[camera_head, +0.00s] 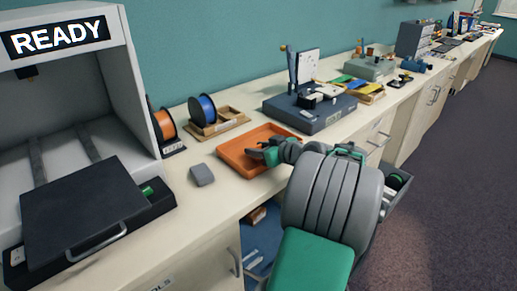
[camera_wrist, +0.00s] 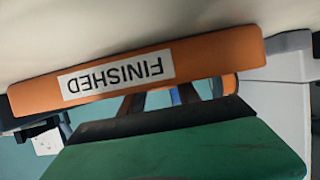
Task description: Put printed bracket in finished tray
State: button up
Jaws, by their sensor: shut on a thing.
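The orange finished tray (camera_head: 232,151) lies on the counter in the head view. Its front wall carries an upside-down FINISHED label in the wrist view (camera_wrist: 222,51). My gripper (camera_head: 256,152) is low over the tray, near its right part. In the wrist view the dark fingers of my gripper (camera_wrist: 158,100) pass behind the tray's front wall, so their tips are hidden. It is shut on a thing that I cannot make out. I cannot clearly identify the printed bracket in either view, nor tell whether the held thing touches the tray floor.
A small grey block (camera_head: 201,174) lies on the counter left of the tray. The printer (camera_head: 70,120) with its READY sign stands at the left. A blue spool (camera_head: 202,108) and a wooden divided box (camera_head: 221,122) stand behind the tray. A dark device (camera_head: 310,112) stands behind my arm.

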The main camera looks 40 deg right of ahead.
jog(key=shift+f, duration=0.1)
jog(key=o, duration=1.3)
jog(key=shift+r, duration=0.35)
jog(key=v, duration=1.2)
jog(key=shift+f, duration=0.15)
